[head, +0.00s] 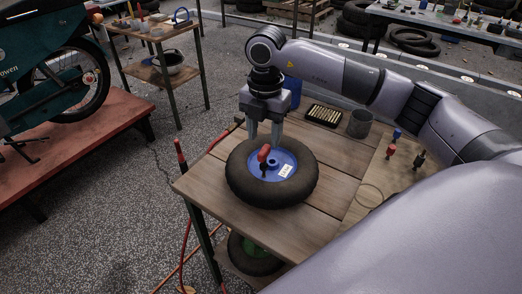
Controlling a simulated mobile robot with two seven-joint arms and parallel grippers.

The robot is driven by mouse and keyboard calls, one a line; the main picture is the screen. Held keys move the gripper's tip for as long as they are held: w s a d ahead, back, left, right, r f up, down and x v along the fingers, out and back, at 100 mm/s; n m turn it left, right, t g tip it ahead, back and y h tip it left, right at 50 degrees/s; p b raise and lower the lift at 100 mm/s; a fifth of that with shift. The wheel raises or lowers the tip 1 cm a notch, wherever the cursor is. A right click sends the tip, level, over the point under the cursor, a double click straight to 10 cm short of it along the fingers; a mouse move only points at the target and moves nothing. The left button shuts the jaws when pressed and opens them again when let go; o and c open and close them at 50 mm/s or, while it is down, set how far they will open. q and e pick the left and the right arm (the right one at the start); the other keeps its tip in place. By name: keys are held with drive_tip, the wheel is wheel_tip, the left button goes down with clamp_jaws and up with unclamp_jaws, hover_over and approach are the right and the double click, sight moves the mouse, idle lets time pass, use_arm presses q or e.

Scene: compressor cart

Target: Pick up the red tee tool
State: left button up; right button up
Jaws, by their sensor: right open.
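The red tee tool (264,153) stands on the blue hub (294,161) of a black wheel (243,187) that lies flat on the wooden cart top. Its red grip shows; its lower end is hard to make out. My right gripper (264,143) points down over the wheel. Its two fingers are apart, to the left and right of the red grip's top in the picture. I cannot tell whether either finger touches the tool. My left gripper is not in view.
On the cart top (331,190), a tray of small brass pieces (324,115), a grey cup (359,123) and small red, blue and black items (391,151) stand behind and right. A red hose (183,232) hangs at the left edge. A motorcycle (50,80) stands far left.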

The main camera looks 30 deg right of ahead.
sight(264, 149)
drive_tip(key=shift+d+f, duration=0.15)
drive_tip(key=shift+f, duration=0.15)
drive_tip(key=shift+s+a+f+p, duration=0.15)
drive_tip(key=shift+f+p, duration=0.2)
drive_tip(key=shift+f, duration=1.25)
drive_tip(key=shift+w+a+f+p, duration=0.1)
drive_tip(key=shift+f+p, duration=0.25)
drive_tip(key=shift+f, duration=1.2)
clamp_jaws()
